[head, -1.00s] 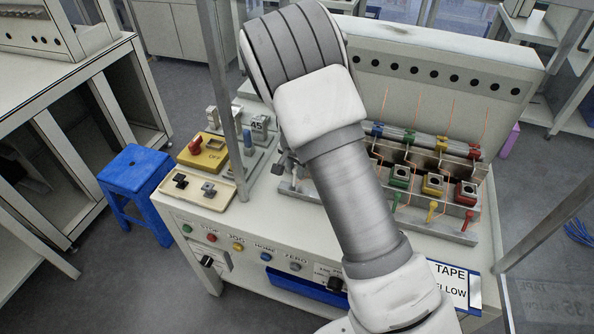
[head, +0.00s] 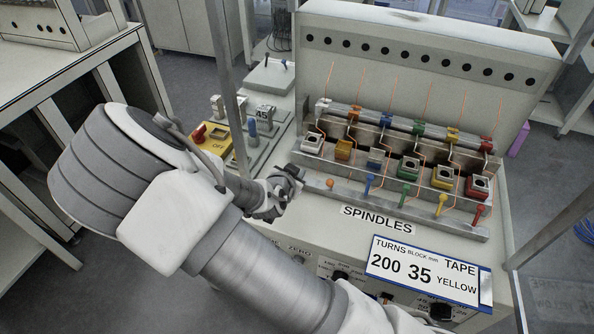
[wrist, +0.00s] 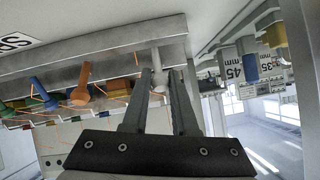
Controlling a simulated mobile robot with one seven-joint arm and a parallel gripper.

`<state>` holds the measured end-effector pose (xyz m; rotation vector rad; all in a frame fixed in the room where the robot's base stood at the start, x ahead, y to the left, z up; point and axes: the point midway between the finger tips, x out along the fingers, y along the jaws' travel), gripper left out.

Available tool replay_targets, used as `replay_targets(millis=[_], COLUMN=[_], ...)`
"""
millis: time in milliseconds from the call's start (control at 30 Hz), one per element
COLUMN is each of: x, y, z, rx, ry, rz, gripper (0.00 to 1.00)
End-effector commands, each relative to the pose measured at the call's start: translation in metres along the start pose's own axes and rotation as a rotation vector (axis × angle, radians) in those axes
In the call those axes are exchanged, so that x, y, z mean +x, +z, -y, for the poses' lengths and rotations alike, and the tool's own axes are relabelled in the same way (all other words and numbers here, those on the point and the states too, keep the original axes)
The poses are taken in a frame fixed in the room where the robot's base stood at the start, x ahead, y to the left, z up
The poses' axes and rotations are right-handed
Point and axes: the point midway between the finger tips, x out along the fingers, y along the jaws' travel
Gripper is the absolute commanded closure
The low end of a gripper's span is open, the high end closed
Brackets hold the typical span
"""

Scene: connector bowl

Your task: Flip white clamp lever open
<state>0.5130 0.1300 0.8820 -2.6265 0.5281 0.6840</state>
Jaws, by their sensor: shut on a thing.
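The white clamp lever (wrist: 157,62) shows in the wrist view between the fingertips of my gripper (wrist: 160,78). The jaws are closed around it, and its tip is largely hidden between the fingers. In the head view my gripper (head: 290,177) is at the left end of the lever row and covers the white lever. The white clamp block (head: 312,142) sits just behind it on the metal spindle fixture (head: 390,205). The orange lever (head: 330,183) is the nearest neighbour to the right and also shows in the wrist view (wrist: 80,88).
Blue (head: 368,183), green (head: 406,190), yellow (head: 441,203) and red (head: 479,212) levers continue the row rightward. A yellow OFF switch box (head: 215,140) and a 45 block (head: 264,113) stand left of the gripper. A metal post (head: 222,60) rises near my arm.

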Motion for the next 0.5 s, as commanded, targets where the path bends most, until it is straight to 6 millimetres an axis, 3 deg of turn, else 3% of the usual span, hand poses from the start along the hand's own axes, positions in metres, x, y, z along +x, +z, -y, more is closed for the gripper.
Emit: replay_targets(millis=[500], x=[-0.0015], y=[0.0032], z=[-0.0006], rx=[-0.004], ry=[-0.017], rz=[-0.062], gripper=[1.0])
